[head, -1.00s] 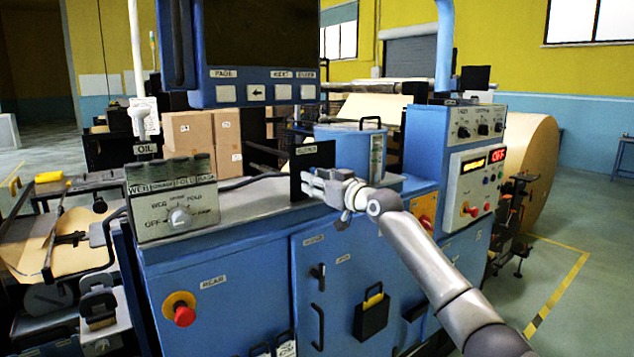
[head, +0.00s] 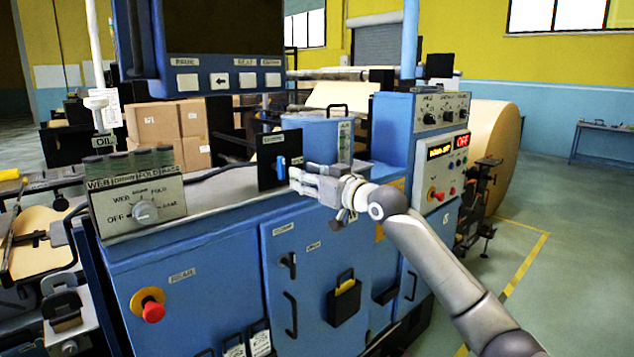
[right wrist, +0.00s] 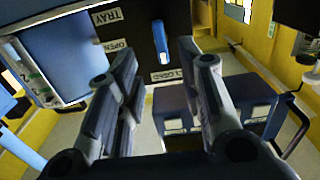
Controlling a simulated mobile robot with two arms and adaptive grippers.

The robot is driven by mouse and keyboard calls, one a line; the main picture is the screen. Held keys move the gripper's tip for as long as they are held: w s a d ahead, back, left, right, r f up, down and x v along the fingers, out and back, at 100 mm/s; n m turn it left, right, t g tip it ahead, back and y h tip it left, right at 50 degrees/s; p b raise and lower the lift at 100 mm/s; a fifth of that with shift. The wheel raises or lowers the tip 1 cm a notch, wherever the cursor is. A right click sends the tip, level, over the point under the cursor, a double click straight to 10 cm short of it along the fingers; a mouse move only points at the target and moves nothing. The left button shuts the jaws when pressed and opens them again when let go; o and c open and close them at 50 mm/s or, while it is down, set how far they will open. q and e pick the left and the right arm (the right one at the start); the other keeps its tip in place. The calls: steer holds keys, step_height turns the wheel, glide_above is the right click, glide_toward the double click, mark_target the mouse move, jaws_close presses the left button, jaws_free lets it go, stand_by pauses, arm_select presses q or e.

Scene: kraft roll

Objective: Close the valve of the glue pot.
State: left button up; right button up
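My right gripper (head: 297,178) is just right of the lever. Its fingers (right wrist: 158,62) are open and empty, with the lever beyond the gap. My left gripper is out of view.
A grey control box with a dial (head: 140,200) stands left on the machine top. A hanging monitor (head: 225,50) is above left. A blue cabinet with a red display (head: 445,150) rises at right. The floor (head: 560,270) at right is clear.

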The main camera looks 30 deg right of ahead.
steer(key=shift+v, duration=1.8)
steer(key=shift+f, duration=0.15)
